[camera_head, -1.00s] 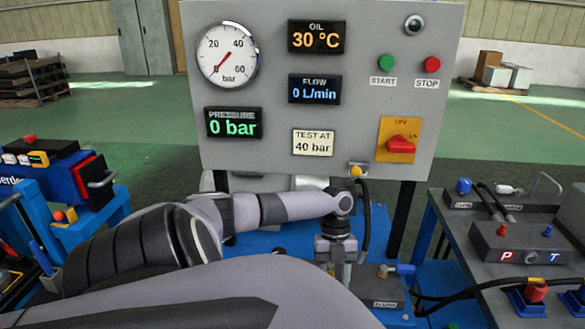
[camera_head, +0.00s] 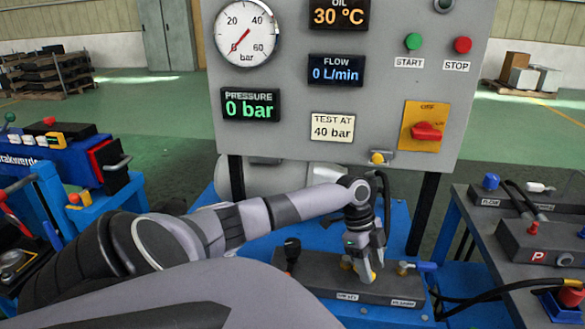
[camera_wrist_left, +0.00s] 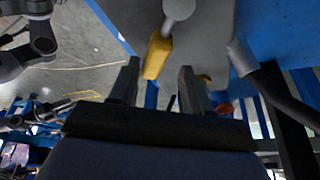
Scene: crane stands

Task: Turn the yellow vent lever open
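The yellow vent lever (camera_wrist_left: 157,54) shows in the left wrist view, hanging from a grey round hub beside a dark grey block. Its lower end lies near the gap between the fingertips of my left gripper (camera_wrist_left: 158,72). The fingers are apart, and I see no clear contact. In the head view, my left gripper (camera_head: 359,272) points down over the dark manifold block (camera_head: 322,276) on the blue bench. It hides most of the lever there. My right gripper is not in view.
A blue-handled valve (camera_head: 418,266) sits just right of my left gripper on the block. A black knob (camera_head: 291,250) stands on its left. The grey gauge panel (camera_head: 290,150) rises behind. A side table with hoses (camera_head: 500,290) is at the right.

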